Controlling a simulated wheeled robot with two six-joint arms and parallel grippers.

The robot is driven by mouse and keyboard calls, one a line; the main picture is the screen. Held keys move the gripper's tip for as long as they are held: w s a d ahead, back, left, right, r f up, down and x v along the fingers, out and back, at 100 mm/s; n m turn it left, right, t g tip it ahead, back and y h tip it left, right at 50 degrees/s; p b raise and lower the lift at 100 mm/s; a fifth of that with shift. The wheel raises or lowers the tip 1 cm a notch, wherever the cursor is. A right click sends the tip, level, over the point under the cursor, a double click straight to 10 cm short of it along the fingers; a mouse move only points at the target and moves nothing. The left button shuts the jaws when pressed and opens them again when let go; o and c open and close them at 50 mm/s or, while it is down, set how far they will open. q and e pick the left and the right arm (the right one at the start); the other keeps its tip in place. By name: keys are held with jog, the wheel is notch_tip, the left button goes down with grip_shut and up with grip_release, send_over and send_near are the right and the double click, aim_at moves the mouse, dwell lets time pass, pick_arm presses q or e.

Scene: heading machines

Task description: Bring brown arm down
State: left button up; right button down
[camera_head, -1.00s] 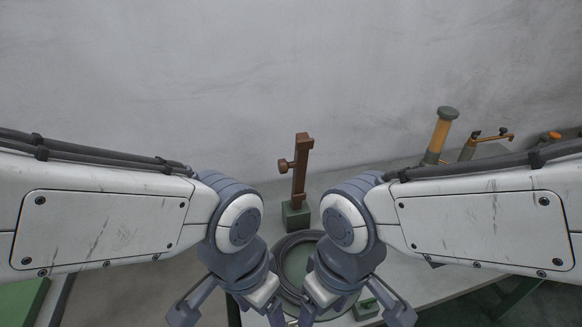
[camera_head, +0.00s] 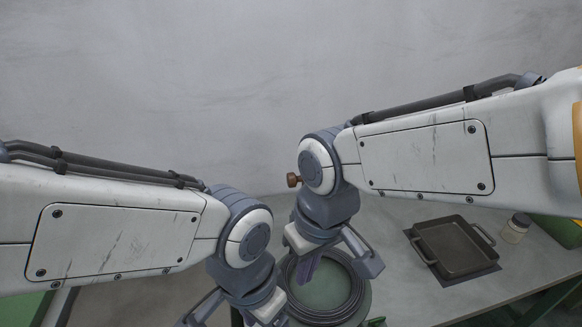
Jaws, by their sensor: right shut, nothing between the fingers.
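The brown arm is almost wholly hidden behind my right wrist; only its round brown knob (camera_head: 293,180) shows, just left of the wrist. My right gripper (camera_head: 306,270) points down over the ring-shaped machine top (camera_head: 345,310), in front of the brown arm. It is shut and empty. My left gripper (camera_head: 245,318) hangs lower and to the left, by the machine's left side. Its fingertips run to the bottom edge, so its opening does not show clearly.
A dark square tray (camera_head: 452,248) with handles lies on the grey table (camera_head: 395,285) at the right. A small jar (camera_head: 515,228) stands beside it. The table between the machine and tray is clear. A grey wall (camera_head: 250,90) stands behind.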

jog(key=w+a+r+m+t, duration=0.1)
jog(key=w+r, duration=0.2)
jog(key=w, duration=0.7)
jog(key=w+a+r+t, duration=0.1)
jog(key=w+r, duration=0.3)
jog(key=w, duration=0.6)
jog(key=w+a+r+m+t, duration=0.1)
jog(key=w+r, duration=0.3)
jog(key=w, duration=0.6)
jog(key=shift+a+m+t+b, duration=0.3)
jog(key=shift+a+t+b, duration=0.1)
jog(key=shift+a, duration=0.4)
jog(key=shift+r, duration=0.1)
jog(key=f, duration=0.3)
jog(key=f+p, duration=0.1)
jog(key=f, duration=0.3)
jog(key=w+f+p, duration=0.1)
jog(key=f, duration=0.3)
jog(key=shift+d+f, duration=0.2)
jog(key=shift+f, duration=0.05)
jog(key=shift+f, duration=0.1)
